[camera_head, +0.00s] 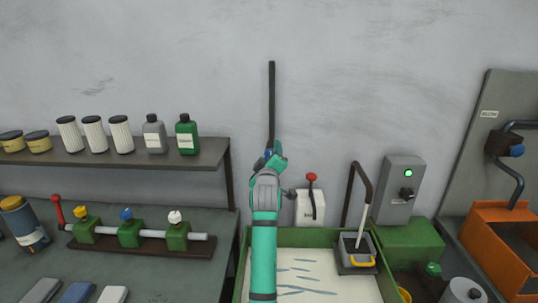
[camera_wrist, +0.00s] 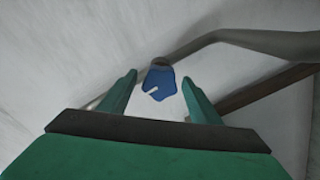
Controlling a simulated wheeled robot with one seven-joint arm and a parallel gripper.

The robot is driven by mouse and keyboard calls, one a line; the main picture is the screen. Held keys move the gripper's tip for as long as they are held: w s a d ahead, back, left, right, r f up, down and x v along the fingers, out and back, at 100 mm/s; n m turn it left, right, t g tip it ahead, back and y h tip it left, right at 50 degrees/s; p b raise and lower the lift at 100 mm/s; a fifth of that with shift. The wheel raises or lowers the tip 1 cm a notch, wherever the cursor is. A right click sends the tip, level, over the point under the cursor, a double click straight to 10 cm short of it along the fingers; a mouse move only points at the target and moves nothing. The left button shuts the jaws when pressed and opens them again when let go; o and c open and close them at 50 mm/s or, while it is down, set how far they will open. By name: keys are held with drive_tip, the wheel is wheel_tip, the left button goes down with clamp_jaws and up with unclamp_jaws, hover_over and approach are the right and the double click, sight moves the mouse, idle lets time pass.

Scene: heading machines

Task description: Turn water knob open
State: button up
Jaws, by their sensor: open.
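A blue knob (camera_wrist: 160,85) with a pale notch shows in the wrist view, at the end of a grey fitting on a pipe (camera_wrist: 245,40). My gripper (camera_wrist: 159,78) is open, with one green finger on each side of the knob. I see gaps between the fingers and the knob; whether the knob lies at fingertip depth I cannot tell. In the head view my gripper (camera_head: 277,157) is up by the wall at the foot of a dark vertical bar (camera_head: 271,100). A bit of blue (camera_head: 268,153) shows beside it, mostly hidden by my gripper.
Below my arm is a green-rimmed tray (camera_head: 350,236). A red-knobbed lever (camera_head: 311,178) and a grey switch box (camera_head: 400,185) stand to the right. A shelf with bottles (camera_head: 186,136) and a bench with a valve manifold (camera_head: 129,234) lie left. The wall above is mostly clear.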

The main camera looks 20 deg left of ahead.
drive_tip(key=shift+w+a, duration=0.1)
drive_tip(key=shift+w, duration=0.2)
